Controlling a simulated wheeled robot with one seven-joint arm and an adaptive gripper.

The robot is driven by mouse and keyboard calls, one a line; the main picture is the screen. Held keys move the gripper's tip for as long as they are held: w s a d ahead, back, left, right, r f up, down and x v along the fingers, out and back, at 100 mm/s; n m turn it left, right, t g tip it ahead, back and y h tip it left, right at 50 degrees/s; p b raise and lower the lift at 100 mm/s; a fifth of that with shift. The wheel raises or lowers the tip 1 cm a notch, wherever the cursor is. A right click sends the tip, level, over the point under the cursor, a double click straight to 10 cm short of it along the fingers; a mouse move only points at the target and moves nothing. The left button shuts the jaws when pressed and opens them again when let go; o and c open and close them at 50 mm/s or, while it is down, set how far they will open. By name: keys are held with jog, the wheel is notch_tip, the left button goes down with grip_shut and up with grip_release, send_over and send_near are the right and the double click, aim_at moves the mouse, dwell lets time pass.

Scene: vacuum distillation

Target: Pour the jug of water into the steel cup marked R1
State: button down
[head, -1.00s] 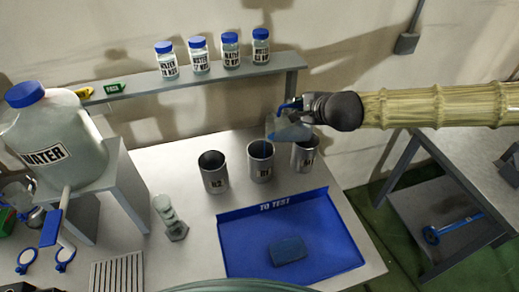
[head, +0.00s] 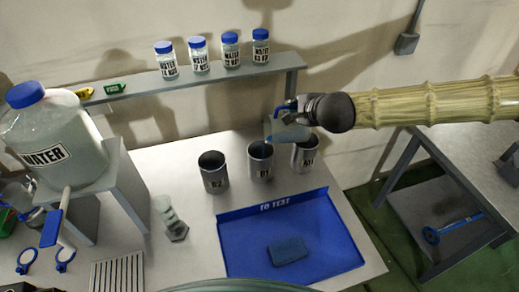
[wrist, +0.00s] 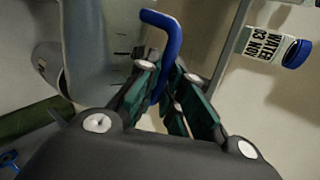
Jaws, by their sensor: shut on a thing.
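My gripper (head: 302,108) is shut on the blue handle (wrist: 167,45) of a clear, graduated jug (head: 285,130). The jug hangs tilted above the steel cups, its left edge over the middle cup (head: 260,162). A faint bluish streak shows between that edge and the cup's mouth; I cannot tell if it is flowing water. The middle cup's label is blurred and reads like R1 or B1. The right cup (head: 305,160) is partly behind the jug and gripper, its label unclear. The left cup (head: 213,174) reads like R2 or B2. In the wrist view the jug (wrist: 100,45) fills the upper left.
A blue TO TEST tray (head: 240,240) holds a blue sponge-like block (head: 287,250) in front of the cups. Several blue-capped water bottles (head: 198,55) stand on the shelf behind. A large WATER container (head: 52,140) and a small glass piece (head: 170,218) stand to the left.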

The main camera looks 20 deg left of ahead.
jog(key=shift+s+a+n+h, duration=0.3)
jog(key=shift+s+a+h, duration=0.1)
jog(key=shift+a, duration=0.25)
dwell(0.8)
jog(key=shift+s+a+r+p, duration=0.15)
jog(key=shift+a+p, duration=0.2)
jog(key=shift+p, duration=0.1)
jog(key=shift+d+f+b, duration=0.2)
jog(key=shift+f+b, duration=0.1)
jog(key=shift+b, duration=0.05)
jog(key=shift+w+d+r+m+y, duration=0.15)
jog(key=shift+w+d+m+y, duration=0.2)
jog(key=shift+w+d, duration=0.35)
jog(key=shift+w+d+r+m+y, duration=0.1)
jog(key=shift+w+d+m+y, duration=0.2)
jog(key=shift+d, duration=0.55)
jog(key=shift+w+d, duration=0.1)
